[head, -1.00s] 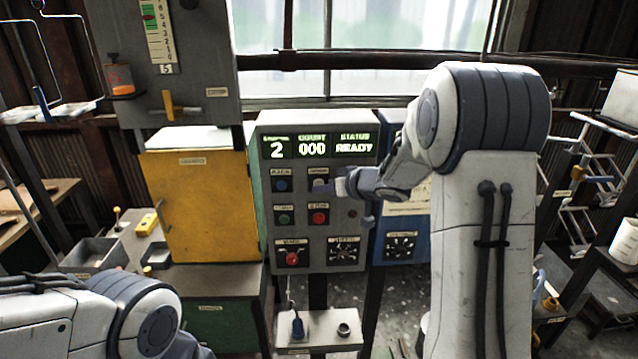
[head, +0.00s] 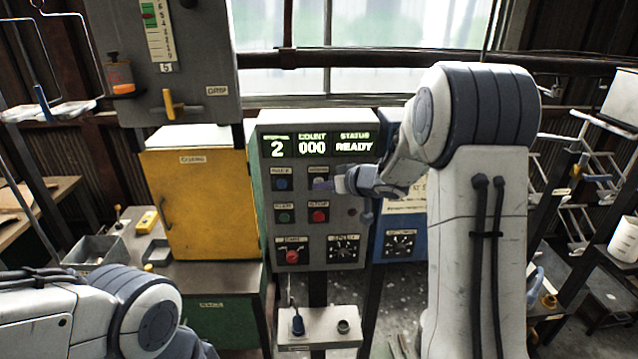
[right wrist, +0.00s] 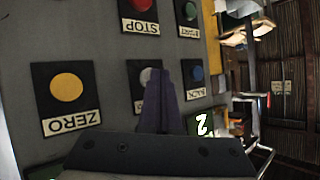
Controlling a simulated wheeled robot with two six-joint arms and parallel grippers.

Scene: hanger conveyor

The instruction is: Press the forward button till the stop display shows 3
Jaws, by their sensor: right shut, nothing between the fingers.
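The grey control panel (head: 350,215) stands in the middle of the head view. Its stop display (head: 277,149) reads 2, beside a count of 000 and a status of READY. The pale forward button (head: 319,184) sits right of the blue back button (head: 282,184) and above the red stop button (head: 319,215). My right gripper (head: 337,184) is shut and empty, with its tips at the forward button. In the right wrist view, the purple-grey fingers (right wrist: 158,90) partly cover the pale button (right wrist: 148,76); I cannot tell whether they touch it. My left gripper is out of view.
A yellow ZERO button (right wrist: 66,87) lies near the fingers in the right wrist view. A yellow cabinet (head: 205,205) stands left of the panel, and a blue box (head: 400,222) stands to its right. A small shelf (head: 320,338) juts out below the panel.

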